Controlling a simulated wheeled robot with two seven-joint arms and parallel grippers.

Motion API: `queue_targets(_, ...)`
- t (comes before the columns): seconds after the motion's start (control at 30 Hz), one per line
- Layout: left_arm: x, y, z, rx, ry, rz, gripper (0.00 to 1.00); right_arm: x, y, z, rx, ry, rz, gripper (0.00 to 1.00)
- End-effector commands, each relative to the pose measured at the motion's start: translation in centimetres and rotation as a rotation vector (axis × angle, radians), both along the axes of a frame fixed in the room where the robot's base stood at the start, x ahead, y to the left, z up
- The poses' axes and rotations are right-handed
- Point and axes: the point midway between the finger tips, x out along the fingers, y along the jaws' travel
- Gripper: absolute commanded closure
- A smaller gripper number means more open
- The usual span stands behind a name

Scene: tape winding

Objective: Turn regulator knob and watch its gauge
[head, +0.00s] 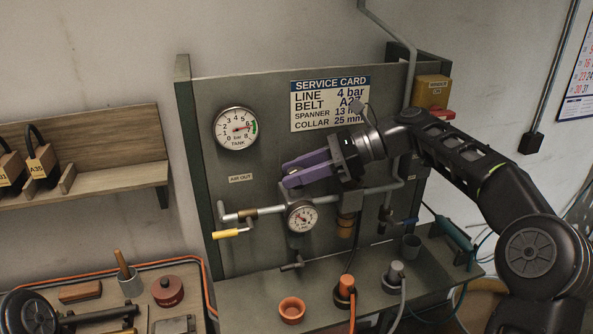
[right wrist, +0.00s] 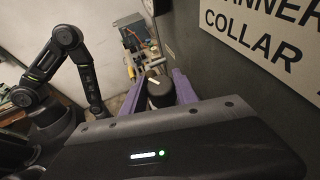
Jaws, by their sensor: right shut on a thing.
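The regulator (head: 302,216) sits on the pipe of the grey panel, with its small round white gauge facing me. Its needle is too small to read surely. My right gripper (head: 287,175) reaches in from the right, just above this gauge, its purple fingers pointing left. In the right wrist view the fingers are closed around the dark round regulator knob (right wrist: 160,92), which has a pale mark on top. In the head view the knob is mostly hidden by the fingers. The service card (head: 331,103) reads line 4 bar. My left gripper is not seen.
A larger tank gauge (head: 235,128) is at the panel's upper left, its red needle pointing right. A yellow-handled valve (head: 228,233) sits left of the regulator. Orange and grey plugs (head: 345,288) and an orange cup (head: 292,309) stand on the ledge below.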

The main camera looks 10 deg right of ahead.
Motion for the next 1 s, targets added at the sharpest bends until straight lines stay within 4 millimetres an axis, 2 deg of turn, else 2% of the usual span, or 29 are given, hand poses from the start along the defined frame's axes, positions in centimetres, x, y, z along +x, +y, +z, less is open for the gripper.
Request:
queue_targets(0.67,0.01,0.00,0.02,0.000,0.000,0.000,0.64,0.06,-0.04,0.09,-0.001,-0.001,0.051,1.00)
queue_targets(0.7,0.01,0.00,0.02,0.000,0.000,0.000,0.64,0.06,-0.03,0.08,-0.001,-0.001,0.051,0.62)
queue_targets(0.93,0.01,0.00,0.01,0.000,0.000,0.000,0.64,0.04,-0.01,0.05,-0.001,-0.001,0.052,0.43)
queue_targets(1.0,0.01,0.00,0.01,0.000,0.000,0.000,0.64,0.03,0.00,0.04,-0.001,-0.001,0.052,0.43)
